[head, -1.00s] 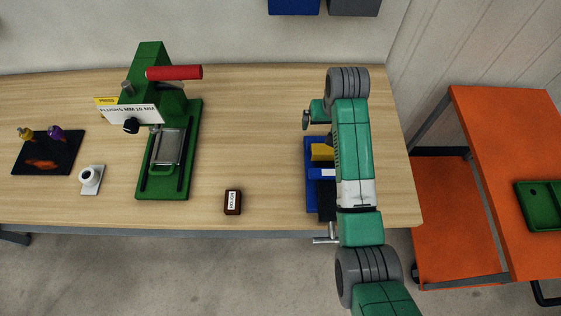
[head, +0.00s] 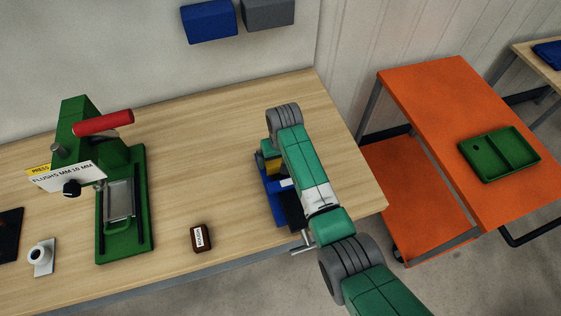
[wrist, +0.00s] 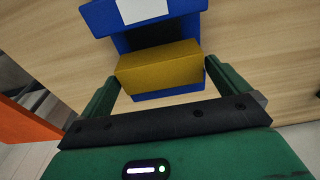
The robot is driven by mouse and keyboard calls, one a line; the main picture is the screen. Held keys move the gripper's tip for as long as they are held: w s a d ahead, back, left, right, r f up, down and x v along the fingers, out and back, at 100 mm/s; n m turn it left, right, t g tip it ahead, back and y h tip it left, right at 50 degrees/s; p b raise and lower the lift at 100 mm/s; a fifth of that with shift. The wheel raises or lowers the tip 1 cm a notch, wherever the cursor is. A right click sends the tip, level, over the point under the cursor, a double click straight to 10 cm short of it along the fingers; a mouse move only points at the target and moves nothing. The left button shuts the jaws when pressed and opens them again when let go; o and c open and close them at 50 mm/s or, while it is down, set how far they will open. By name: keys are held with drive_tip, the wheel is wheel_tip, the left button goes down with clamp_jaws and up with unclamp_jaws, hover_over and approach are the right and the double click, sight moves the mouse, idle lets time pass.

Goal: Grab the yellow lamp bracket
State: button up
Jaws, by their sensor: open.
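The yellow lamp bracket (wrist: 160,67) shows in the wrist view as a plain yellow block at a blue holder (wrist: 190,10). My gripper (wrist: 161,86) is open, with one green finger on each side of the yellow block. I cannot tell whether the fingers touch it. In the head view a small part of the bracket (head: 273,166) shows beside my arm. The blue holder (head: 270,204) is on the bench there, partly hidden by my arm.
A green press (head: 122,215) with a red handle stands on the wooden bench (head: 210,130). A brown labelled block (head: 201,237) and a small white piece (head: 40,258) lie near the front edge. An orange cart (head: 430,100) at right carries a green tray (head: 499,154).

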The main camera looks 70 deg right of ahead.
sight(281, 160)
drive_tip(key=c, duration=0.8)
drive_tip(key=shift+o, duration=0.2)
drive_tip(key=shift+r, duration=0.15)
drive_tip(key=shift+r, duration=0.3)
drive_tip(key=r, duration=0.3)
drive_tip(key=shift+s+a, duration=0.25)
drive_tip(key=shift+a, duration=0.05)
drive_tip(key=s+a+r+p, duration=0.1)
drive_tip(key=s+a, duration=0.8)
drive_tip(key=s, duration=0.2)
drive_tip(key=shift+s+a, duration=0.35)
drive_tip(key=shift+a, duration=0.05)
